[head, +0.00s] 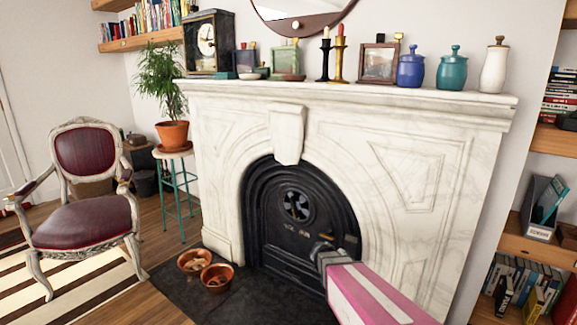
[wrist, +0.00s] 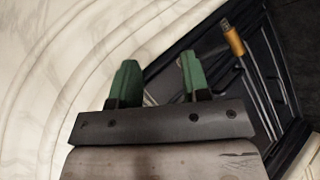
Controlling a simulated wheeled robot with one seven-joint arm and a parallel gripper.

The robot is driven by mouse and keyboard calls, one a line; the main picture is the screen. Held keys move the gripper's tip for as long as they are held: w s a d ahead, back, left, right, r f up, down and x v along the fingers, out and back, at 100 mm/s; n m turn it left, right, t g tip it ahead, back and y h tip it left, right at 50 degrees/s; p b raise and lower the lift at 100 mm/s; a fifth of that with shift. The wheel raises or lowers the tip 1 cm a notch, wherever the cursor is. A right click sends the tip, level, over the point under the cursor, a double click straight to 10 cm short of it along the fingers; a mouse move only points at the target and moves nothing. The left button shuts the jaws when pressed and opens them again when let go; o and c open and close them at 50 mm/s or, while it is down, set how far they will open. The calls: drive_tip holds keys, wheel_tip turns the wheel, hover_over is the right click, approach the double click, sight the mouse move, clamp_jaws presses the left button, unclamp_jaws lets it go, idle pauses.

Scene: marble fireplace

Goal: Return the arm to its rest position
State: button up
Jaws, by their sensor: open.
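My gripper (head: 322,246) is at the end of my pink and grey arm, in front of the black fireplace door (head: 290,215) in the head view. In the wrist view its two green fingers (wrist: 158,78) stand apart with nothing between them, so it is open and empty. Beyond the fingers, the wrist view shows the pale marble surround at left and the black fireplace door at right, with an orange-brown handle (wrist: 233,42). Whether the fingers touch the surround or door cannot be told.
The marble mantel (head: 350,92) holds a clock, candlesticks, a framed picture and lidded jars. Copper bowls (head: 216,277) sit on the dark hearth. A red chair (head: 85,200) and a plant on a stool (head: 174,150) stand left. Shelves (head: 545,245) stand right.

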drive_tip(key=s+a+r+m+g+y, duration=0.1)
drive_tip(key=s+a+r+y, duration=0.1)
drive_tip(key=s+y, duration=0.2)
drive_tip(key=s+a+r+m+g+y, duration=0.1)
drive_tip(key=s+a+r+g+y, duration=0.1)
drive_tip(key=s+y, duration=0.3)
drive_tip(key=s+a, duration=0.1)
drive_tip(key=s, duration=0.2)
drive_tip(key=shift+s+a+r+m+g+y, duration=0.15)
drive_tip(key=shift+s+a+m+g+y, duration=0.15)
drive_tip(key=shift+s+a, duration=0.1)
drive_tip(key=shift+s+r, duration=0.15)
